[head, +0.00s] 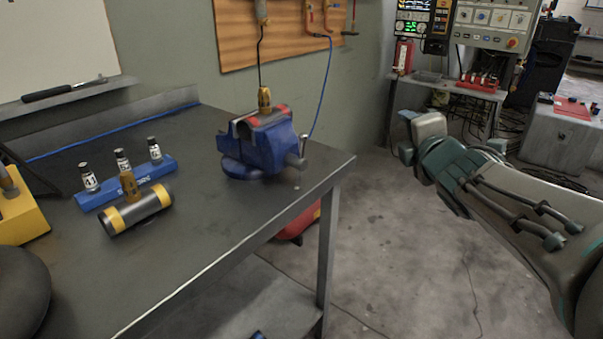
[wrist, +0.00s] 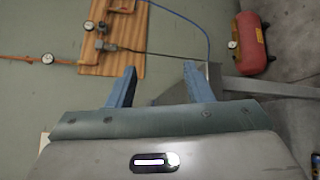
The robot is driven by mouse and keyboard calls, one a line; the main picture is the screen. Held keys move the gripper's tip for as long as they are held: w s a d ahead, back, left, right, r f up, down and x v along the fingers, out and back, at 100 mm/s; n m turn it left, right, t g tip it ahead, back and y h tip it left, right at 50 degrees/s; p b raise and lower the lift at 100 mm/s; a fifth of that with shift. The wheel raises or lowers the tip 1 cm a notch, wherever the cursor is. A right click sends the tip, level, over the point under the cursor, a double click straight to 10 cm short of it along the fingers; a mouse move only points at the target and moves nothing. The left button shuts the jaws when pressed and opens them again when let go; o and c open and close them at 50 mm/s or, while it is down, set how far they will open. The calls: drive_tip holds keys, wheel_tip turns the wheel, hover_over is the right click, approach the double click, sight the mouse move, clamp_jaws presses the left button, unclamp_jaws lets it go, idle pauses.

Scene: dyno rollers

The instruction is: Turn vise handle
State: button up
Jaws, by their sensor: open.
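The blue vise (head: 262,145) sits at the right end of the dark workbench in the head view. Its thin metal handle (head: 300,165) hangs nearly upright at the vise's right side, by the bench edge. My gripper (head: 406,136) is to the right of the vise, clear of the bench and apart from the handle. In the wrist view my gripper (wrist: 160,86) has its two blue fingers spread wide, with nothing between them. I cannot make out the vise in the wrist view.
The workbench (head: 225,225) holds a blue rack (head: 110,196) with small bottles and a black-and-yellow cylinder (head: 137,212). A red tank (wrist: 250,45) stands on the floor in the wrist view. Floor right of the bench is open. A control panel (head: 490,25) stands behind.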

drive_tip(key=a+f+n+y+b, duration=0.45)
drive_tip(key=n+y+b, duration=0.25)
drive_tip(key=n, duration=0.6)
drive_tip(key=n+g+y+b, duration=0.6)
drive_tip(key=n, duration=0.6)
approach(305, 166)
drive_tip(key=b+x, duration=0.2)
drive_tip(key=x, duration=0.9)
drive_tip(key=shift+a, duration=0.15)
drive_tip(key=shift+r, duration=0.1)
drive_tip(key=c, duration=1)
